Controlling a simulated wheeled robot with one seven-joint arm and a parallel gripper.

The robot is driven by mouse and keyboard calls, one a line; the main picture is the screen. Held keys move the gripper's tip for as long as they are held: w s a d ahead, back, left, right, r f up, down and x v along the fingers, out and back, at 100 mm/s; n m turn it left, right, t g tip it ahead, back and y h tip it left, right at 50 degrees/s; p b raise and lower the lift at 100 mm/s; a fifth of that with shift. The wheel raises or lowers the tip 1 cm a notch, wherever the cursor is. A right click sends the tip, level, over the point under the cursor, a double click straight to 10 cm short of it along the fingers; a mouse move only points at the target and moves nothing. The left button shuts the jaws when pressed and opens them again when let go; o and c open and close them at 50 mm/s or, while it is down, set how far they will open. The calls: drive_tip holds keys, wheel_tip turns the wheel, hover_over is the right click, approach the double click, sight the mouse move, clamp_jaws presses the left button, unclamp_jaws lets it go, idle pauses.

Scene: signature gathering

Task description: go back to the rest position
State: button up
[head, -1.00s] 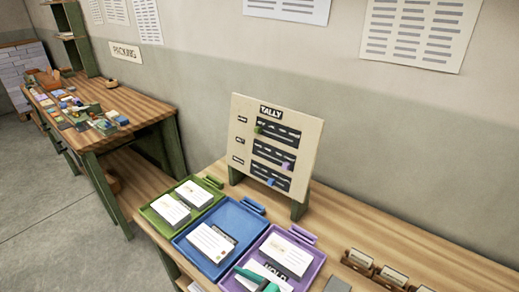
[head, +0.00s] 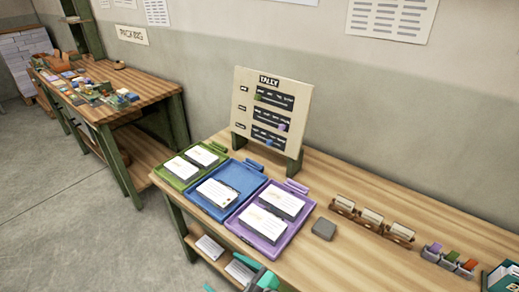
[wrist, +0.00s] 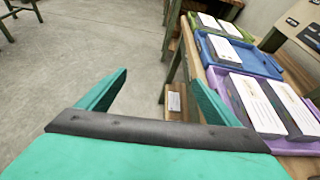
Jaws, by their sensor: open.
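My gripper (wrist: 155,100) is open and empty in the wrist view, its two teal fingers spread above the floor beside the table. In the head view a teal part of it shows at the bottom edge, in front of the table (head: 330,262). The purple tray (head: 236,228) holds two white card stacks, the blue tray (head: 186,213) one, and the green tray (head: 166,176) two. In the wrist view the purple tray (wrist: 236,103) lies just right of my right finger.
The tally board (head: 270,92) stands behind the trays. A grey block (head: 324,229), wooden card holders (head: 372,222) and small bins (head: 448,260) sit to the right. Card stacks lie on the lower shelf (head: 195,250). A cluttered packing table (head: 150,90) stands at left. The floor (head: 90,220) between is clear.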

drive_tip(key=s+d+f+n+t+h, duration=0.35)
drive_tip(key=s+f+n+h, duration=0.45)
drive_tip(key=s+f, duration=0.3)
drive_tip(key=s+d+r+n+t+h, duration=0.1)
drive_tip(key=s+d+r+n, duration=0.2)
drive_tip(key=s+n, duration=0.5)
drive_tip(key=s+d+r+n+t+h, duration=0.1)
drive_tip(key=s+d+r+n+t, duration=0.1)
drive_tip(key=s+r+n, duration=0.4)
drive_tip(key=s+n, duration=0.2)
drive_tip(key=n, duration=0.1)
drive_tip(key=shift+s+d, duration=0.15)
drive_tip(key=shift+d, duration=0.25)
